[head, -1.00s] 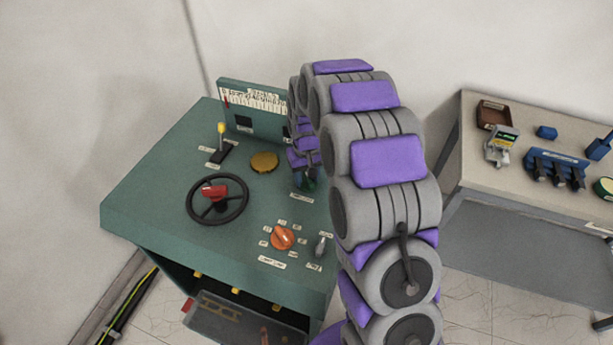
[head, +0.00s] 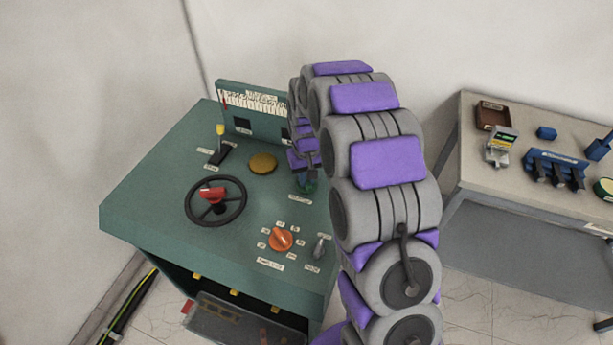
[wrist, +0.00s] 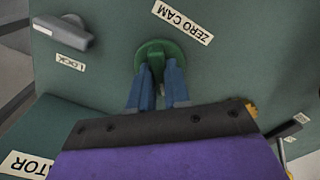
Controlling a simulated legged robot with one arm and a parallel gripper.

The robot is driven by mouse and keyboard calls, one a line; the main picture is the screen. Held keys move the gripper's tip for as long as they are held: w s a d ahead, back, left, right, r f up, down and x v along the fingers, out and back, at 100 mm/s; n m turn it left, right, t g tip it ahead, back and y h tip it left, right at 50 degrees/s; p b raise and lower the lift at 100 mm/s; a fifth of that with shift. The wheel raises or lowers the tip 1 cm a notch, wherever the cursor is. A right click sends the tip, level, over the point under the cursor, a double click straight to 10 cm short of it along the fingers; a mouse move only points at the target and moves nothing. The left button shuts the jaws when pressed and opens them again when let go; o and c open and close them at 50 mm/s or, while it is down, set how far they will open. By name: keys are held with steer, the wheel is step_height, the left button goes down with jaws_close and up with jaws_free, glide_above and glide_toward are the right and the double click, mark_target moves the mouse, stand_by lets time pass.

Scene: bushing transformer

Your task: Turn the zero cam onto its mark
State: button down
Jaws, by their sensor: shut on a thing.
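The zero cam is a green round knob (wrist: 158,55) on the green console top, beside a label reading ZERO CAM (wrist: 182,22) in the wrist view. My gripper (wrist: 157,70) is at the knob, its two blue fingers closed on the knob's raised grip. In the head view the green knob (head: 306,186) shows just below my gripper, partly covered by my arm. The fingers and the wrist hide part of the knob, and I cannot make out a mark beside it.
A grey lock lever (wrist: 62,32) is near the knob. The console (head: 150,190) also carries a black handwheel (head: 243,205), an orange selector (head: 280,239), a brass disc (head: 263,163) and a yellow-tipped lever (head: 219,134). A side table (head: 470,150) stands at the right.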

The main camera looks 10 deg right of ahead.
steer(key=shift+m, duration=0.3)
steer(key=m+p, duration=0.2)
steer(key=shift+r+m+p, duration=0.15)
steer(key=shift+m+p, duration=0.15)
steer(key=shift+p, duration=0.05)
steer(key=shift+m+p, duration=1.2)
steer(key=shift+m, duration=1)
steer(key=c, duration=1.1)
jaws_free()
